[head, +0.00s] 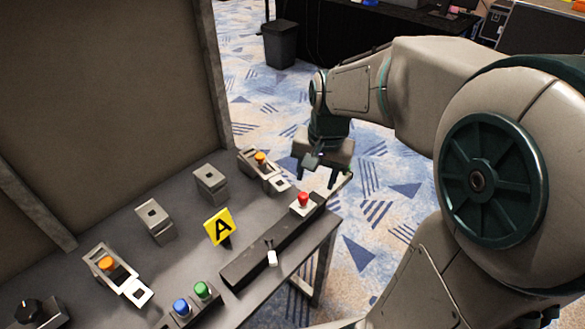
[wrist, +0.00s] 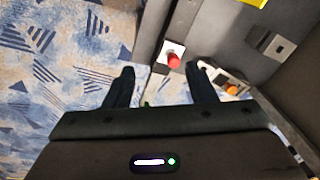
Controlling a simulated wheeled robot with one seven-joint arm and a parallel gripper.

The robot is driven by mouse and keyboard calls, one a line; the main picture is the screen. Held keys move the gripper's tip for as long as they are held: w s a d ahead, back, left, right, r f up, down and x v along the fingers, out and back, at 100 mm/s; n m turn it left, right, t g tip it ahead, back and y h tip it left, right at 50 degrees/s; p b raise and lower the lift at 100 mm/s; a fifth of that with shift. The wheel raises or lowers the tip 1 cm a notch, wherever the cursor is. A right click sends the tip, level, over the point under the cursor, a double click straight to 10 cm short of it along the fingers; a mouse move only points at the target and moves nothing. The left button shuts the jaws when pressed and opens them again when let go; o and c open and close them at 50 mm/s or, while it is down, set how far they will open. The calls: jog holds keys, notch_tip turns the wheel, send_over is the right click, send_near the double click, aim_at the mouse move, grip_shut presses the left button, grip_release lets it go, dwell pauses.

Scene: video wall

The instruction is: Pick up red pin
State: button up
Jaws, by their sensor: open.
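The red pin (head: 303,198) stands on a pale block at the far right end of a long dark bar (head: 262,249), near the table's right edge. In the wrist view the red pin (wrist: 174,60) shows between and just beyond my two fingertips. My gripper (head: 317,176) is open and empty, pointing down just beyond the pin in the head view. Its dark fingers also show in the wrist view (wrist: 160,72), spread apart. The fingers look apart from the pin; their exact height above it is hard to tell.
A tall panel (head: 110,90) stands behind. Carpet lies to the right.

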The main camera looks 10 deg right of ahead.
aim_at(303, 195)
jog(key=w+f+m+g, duration=0.1)
jog(key=w+f+m, duration=0.4)
jog(key=w, duration=0.5)
jog(key=shift+h, duration=0.3)
notch_tip(303, 195, down, 13)
jog(key=shift+s+f+p, duration=0.1)
jog(key=shift+s+p, duration=0.05)
jog(key=shift+p, duration=0.5)
jog(key=c, duration=1.1)
